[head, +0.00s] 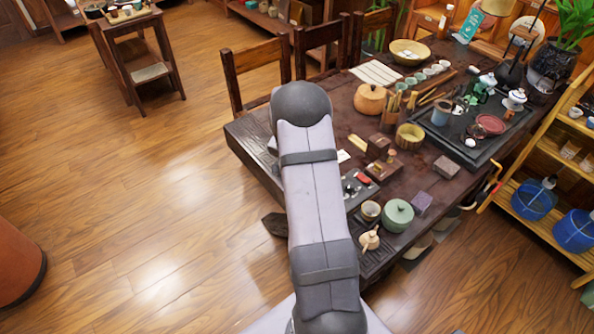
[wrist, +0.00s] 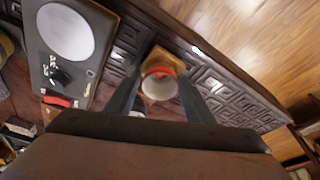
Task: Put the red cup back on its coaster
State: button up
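The red cup (wrist: 159,88) shows in the wrist view between my two fingers, with a red rim and outside and a pale inside. My gripper (wrist: 160,82) has one dark finger close on each side of the cup. I cannot tell whether the fingertips touch it. A square brown wooden coaster (wrist: 174,52) lies beneath or just beyond the cup, partly covered by it. I cannot tell whether the cup rests on it or hangs above it. In the head view my own arm hides the gripper, cup and coaster.
A grey plate with a white disc (wrist: 67,32) and a small red piece (wrist: 57,101) lies left of the cup in the wrist view. The dark carved table edge (wrist: 222,82) runs along the right. In the head view a green lidded pot (head: 398,214) stands right of my arm.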

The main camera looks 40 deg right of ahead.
jog(key=shift+o, duration=0.3)
jog(key=shift+r, duration=0.15)
jog(key=shift+a+r, duration=0.1)
jog(key=shift+r, duration=0.4)
jog(key=b+v, duration=0.2)
jog(key=v, duration=0.9)
jog(key=s+a+f+n+y, duration=0.1)
jog(key=s+a+n, duration=0.5)
jog(key=s+a, duration=0.4)
jog(key=s+a+f+n+g+y, duration=0.1)
jog(key=s+a+n, duration=0.6)
jog(key=a, duration=0.8)
jog(key=s+y, duration=0.1)
jog(key=s, duration=0.2)
jog(key=shift+f, duration=0.35)
jog(key=shift+s, duration=0.1)
